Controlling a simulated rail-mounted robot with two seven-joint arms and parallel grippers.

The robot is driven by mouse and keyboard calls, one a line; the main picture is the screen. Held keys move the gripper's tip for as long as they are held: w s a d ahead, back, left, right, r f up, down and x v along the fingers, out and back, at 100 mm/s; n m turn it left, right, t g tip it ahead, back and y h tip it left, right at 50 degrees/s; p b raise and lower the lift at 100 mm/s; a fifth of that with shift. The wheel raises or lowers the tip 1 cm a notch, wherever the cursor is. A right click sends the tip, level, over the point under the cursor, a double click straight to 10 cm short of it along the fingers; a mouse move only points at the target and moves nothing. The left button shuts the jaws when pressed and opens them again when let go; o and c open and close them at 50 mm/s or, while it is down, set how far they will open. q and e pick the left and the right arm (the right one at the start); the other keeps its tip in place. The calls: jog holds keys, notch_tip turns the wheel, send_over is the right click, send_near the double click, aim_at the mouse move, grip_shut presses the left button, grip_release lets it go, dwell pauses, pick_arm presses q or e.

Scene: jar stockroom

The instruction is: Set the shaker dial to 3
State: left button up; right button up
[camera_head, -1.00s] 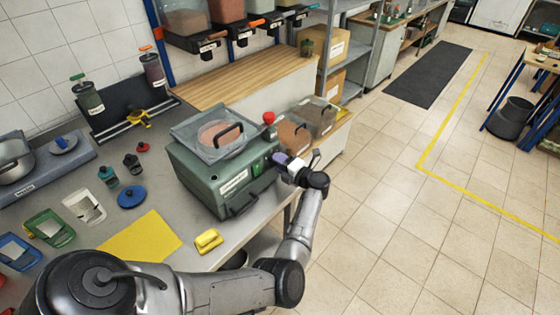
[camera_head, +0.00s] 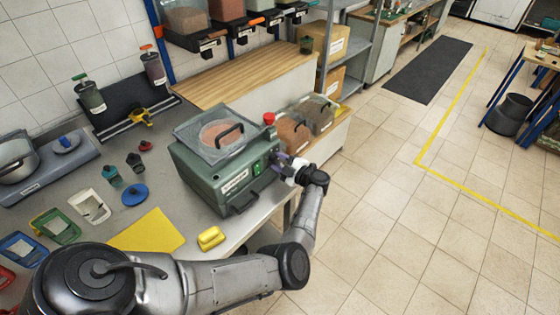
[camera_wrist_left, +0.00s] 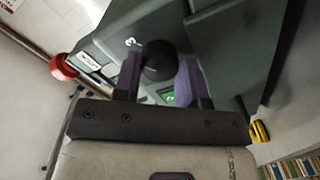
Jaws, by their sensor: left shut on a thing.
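The shaker (camera_head: 208,182) is a green box with a clear-lidded top, standing at the right end of the grey bench. Its dial, a black round knob (camera_wrist_left: 158,62), is on the front face and shows in the left wrist view. My left gripper (camera_head: 278,163) is at that face, beside the green switch (camera_head: 257,168). In the left wrist view its purple fingers (camera_wrist_left: 160,80) lie on both sides of the knob, shut on it. A small white mark (camera_wrist_left: 133,43) shows beside the knob; I cannot read the setting surely. My right gripper is not in view.
A red button (camera_head: 269,118) sits on the shaker's top corner. Clear bins (camera_head: 293,134) stand behind it. A yellow sponge (camera_head: 211,238) and yellow mat (camera_head: 147,231) lie in front.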

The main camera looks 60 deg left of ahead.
pick_arm(q)
jog(key=shift+m, duration=0.4)
jog(key=o, duration=0.9)
jog(key=shift+b+v, duration=1.5)
jog(key=shift+v, duration=5.45)
